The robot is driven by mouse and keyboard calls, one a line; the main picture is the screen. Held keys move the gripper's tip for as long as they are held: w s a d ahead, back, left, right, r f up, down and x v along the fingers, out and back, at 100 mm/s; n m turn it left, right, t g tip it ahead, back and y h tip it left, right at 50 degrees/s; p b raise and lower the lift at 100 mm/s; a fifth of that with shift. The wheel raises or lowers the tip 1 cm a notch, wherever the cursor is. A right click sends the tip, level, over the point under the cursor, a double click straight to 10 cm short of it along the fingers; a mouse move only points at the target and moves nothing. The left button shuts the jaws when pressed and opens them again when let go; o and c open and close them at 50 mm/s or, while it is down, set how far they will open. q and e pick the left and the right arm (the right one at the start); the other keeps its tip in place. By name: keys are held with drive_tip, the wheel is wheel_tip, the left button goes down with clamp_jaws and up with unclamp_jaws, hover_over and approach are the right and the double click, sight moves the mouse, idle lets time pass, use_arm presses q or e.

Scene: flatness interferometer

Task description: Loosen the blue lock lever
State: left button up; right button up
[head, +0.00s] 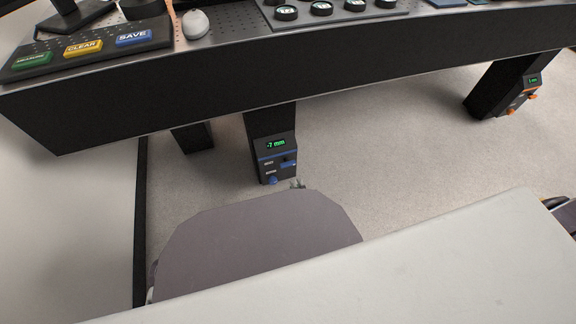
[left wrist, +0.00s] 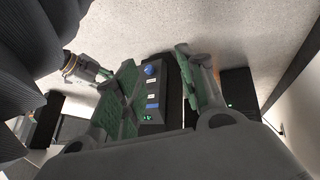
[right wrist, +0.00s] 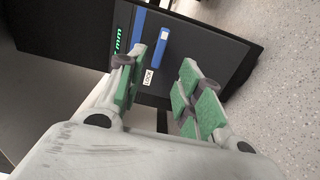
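The blue lock lever (right wrist: 163,47) is a short raised bar on a dark leg unit, beside a LOCK label (right wrist: 148,77). In the head view the lever (head: 289,163) sits below the unit's green display (head: 276,144), which reads -7 mm. A blue knob (head: 273,181) is lower on the unit. My right gripper (right wrist: 161,68) is open, its fingers pointing at the panel with the lever between and beyond them; contact cannot be told. My left gripper (left wrist: 157,57) is open and empty, facing the unit and its blue knob (left wrist: 148,70) from farther back.
The table's dark front apron (head: 300,85) runs above the unit. Another leg (head: 500,85) with an orange-marked unit (head: 522,100) stands at right. Buttons and a mouse (head: 195,24) are on the tabletop. Light floor (head: 390,140) is clear between the legs.

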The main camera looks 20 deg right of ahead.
sight(288, 163)
use_arm(q)
wheel_tip(288, 163, down, 6)
drive_tip(key=d+b, duration=0.1)
drive_tip(key=b, duration=0.3)
drive_tip(key=shift+w+t+h+b, duration=0.15)
drive_tip(key=shift+t+h+b, duration=0.2)
drive_tip(key=shift+t+h, duration=0.05)
use_arm(e)
drive_tip(key=shift+w+a, duration=0.15)
drive_tip(key=shift+w, duration=2.95)
drive_tip(key=shift+w+a, duration=0.1)
drive_tip(key=shift+w, duration=2.95)
clamp_jaws()
